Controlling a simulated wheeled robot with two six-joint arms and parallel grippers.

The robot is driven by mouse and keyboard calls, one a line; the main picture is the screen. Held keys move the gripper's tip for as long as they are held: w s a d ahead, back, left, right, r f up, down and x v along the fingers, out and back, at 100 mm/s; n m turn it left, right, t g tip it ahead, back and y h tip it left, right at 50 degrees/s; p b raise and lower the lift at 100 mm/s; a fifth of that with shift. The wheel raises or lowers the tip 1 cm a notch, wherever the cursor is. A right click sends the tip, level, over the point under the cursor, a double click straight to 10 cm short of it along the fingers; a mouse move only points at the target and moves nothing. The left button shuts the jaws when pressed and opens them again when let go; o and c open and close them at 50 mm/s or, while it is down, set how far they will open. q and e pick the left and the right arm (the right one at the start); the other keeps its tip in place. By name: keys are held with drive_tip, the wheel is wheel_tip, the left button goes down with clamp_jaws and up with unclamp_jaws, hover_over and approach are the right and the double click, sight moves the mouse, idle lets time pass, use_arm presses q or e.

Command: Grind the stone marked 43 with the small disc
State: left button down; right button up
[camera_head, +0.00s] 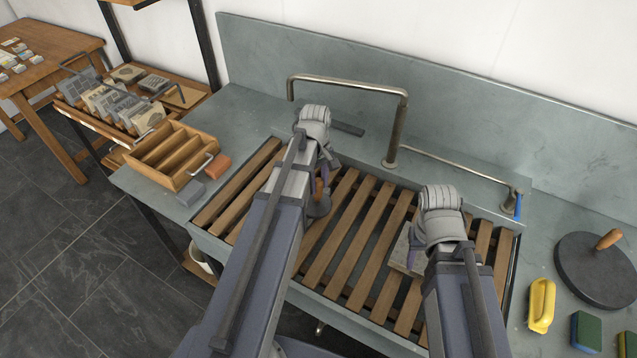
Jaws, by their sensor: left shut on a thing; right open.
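The small grey disc (319,207) with a wooden handle is partly hidden behind my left arm. My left gripper (321,184) is shut on its handle, over the wooden slats of the sink. A pale stone (399,253) lies on the slats, largely covered by my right arm; no number on it can be read. My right gripper (412,240) is open at the stone, its fingers mostly hidden by the wrist. I cannot tell whether they touch it.
A bent tap (398,128) rises behind the slats. A wooden rack (162,157) stands left; several stones (113,103) fill a tray beyond.

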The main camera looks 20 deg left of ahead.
use_arm(q)
drive_tip(key=shift+r+p, duration=1.7)
drive_tip(key=shift+r, duration=0.3)
wheel_tip(320, 180, up, 3)
drive_tip(key=p, duration=0.3)
wheel_tip(320, 180, down, 5)
drive_tip(key=b, duration=0.4)
drive_tip(key=shift+r+b, duration=0.2)
drive_tip(key=shift+b, duration=0.15)
drive_tip(key=shift+r, duration=0.1)
